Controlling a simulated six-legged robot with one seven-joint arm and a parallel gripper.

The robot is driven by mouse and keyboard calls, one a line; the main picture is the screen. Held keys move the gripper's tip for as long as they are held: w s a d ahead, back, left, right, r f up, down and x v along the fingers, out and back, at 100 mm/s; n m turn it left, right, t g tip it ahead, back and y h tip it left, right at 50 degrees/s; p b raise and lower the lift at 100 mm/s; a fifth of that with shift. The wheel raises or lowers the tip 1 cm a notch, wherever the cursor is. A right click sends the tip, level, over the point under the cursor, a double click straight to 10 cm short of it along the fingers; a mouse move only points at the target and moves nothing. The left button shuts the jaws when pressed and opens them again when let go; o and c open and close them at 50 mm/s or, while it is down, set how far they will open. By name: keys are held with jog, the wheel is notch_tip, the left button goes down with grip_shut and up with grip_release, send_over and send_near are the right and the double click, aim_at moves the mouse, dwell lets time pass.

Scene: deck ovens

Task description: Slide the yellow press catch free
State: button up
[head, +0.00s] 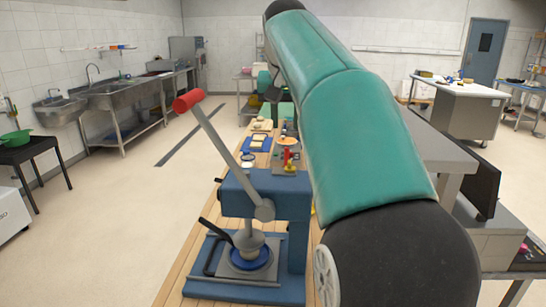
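A blue press (297,198) stands on the wooden bench, with a long grey lever (228,144) that slants up left to a red grip (188,101). A small yellow piece (291,168) shows at the back of the press top, below a red upright part (286,155). It looks like the catch, but it is too small to tell how it is seated. Another sliver of yellow shows beside the press, partly behind my arm. My teal and black arm crosses the right of the view and hides what is behind it. I cannot make out my gripper.
The wooden bench (176,283) runs away from me, with blue trays (247,161) and small items beyond the press. Sinks (113,92) line the left wall. Open floor lies left of the bench.

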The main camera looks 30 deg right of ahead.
aim_at(289, 161)
jog(key=x, duration=0.9)
jog(key=d+x, duration=0.1)
jog(key=x, duration=0.3)
jog(key=shift+f, duration=0.2)
jog(key=shift+c, duration=0.4)
grip_shut()
